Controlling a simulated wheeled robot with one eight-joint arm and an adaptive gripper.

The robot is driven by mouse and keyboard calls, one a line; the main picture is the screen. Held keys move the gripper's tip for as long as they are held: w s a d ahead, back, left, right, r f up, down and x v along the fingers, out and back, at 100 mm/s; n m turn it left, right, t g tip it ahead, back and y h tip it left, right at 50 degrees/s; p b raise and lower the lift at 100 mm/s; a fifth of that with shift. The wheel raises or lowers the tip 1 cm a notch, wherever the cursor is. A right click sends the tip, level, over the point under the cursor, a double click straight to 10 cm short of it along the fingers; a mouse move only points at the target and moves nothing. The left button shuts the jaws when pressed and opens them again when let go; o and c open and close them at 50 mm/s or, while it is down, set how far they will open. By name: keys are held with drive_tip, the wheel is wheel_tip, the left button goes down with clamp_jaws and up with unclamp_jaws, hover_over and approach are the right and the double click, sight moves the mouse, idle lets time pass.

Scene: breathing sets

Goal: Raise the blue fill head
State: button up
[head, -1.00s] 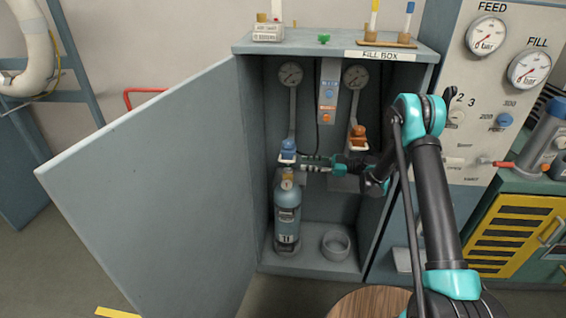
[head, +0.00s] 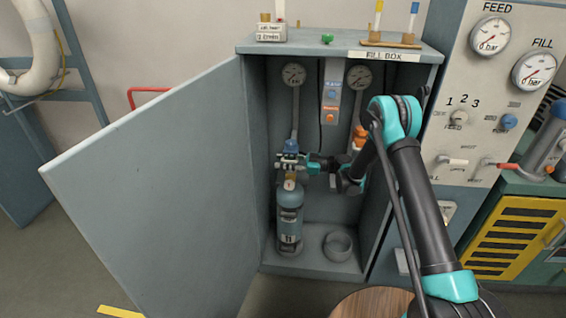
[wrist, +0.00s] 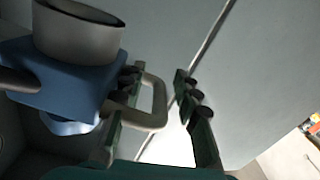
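The blue fill head (head: 291,146) hangs at the end of a hose on the left inside the open fill box, just above a blue-grey cylinder (head: 290,215). In the wrist view the fill head (wrist: 60,80) is large at the left, with a pale loop handle (wrist: 158,100) sticking out to the right. My gripper (head: 292,163) is at the fill head's handle, coming in from the right. In the wrist view my gripper (wrist: 160,95) is open, its fingers apart with part of the loop between them. Whether the head touches the cylinder's valve is unclear.
The box door (head: 150,190) stands open at the left. An orange fill head (head: 359,138) hangs at the right, partly behind my arm. A button panel (head: 331,95) is between two gauges. An empty ring holder (head: 338,245) is on the box floor.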

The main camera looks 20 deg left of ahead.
clamp_jaws()
idle(0.3)
drive_tip(key=shift+r, duration=2.3)
unclamp_jaws()
